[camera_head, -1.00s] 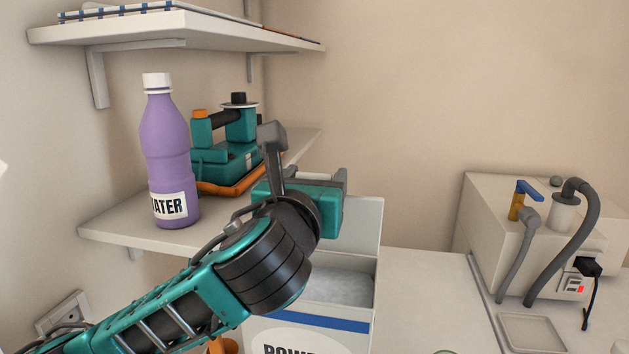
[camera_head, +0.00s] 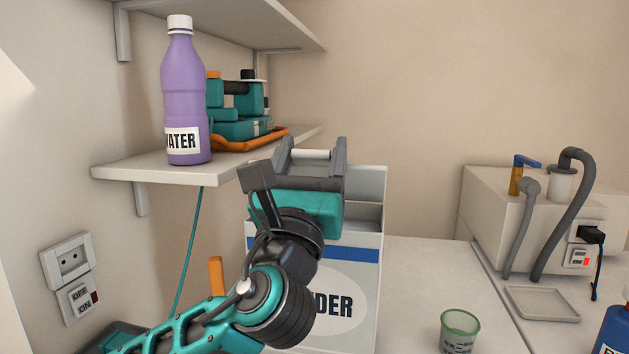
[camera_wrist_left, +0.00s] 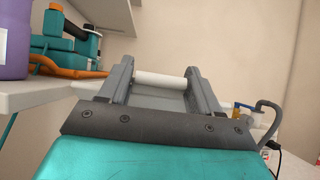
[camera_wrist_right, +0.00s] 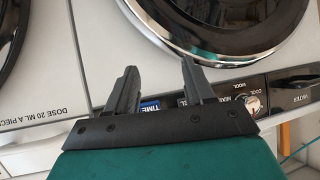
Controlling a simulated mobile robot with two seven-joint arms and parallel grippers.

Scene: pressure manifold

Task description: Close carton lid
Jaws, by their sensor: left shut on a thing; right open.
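The white powder carton (camera_head: 355,315), with a blue stripe and a label ending in "DER", stands on the counter. Its lid (camera_head: 370,182) stands up at the back, so the carton is open; my left arm hides much of the opening. My left gripper (camera_head: 312,152) is over the carton, its fingers shut on a white bar (camera_wrist_left: 160,78), which seems to belong to the lid. A pale panel shows below the bar between the fingers in the left wrist view. My right gripper (camera_wrist_right: 155,75) is open and empty, in front of a machine's control panel.
A purple water bottle (camera_head: 184,100) and a teal device (camera_head: 240,115) stand on the wall shelf (camera_head: 150,168) at left. A green cup (camera_head: 459,330) is on the counter, right of the carton. A beige machine with hoses (camera_head: 490,220) stands further right.

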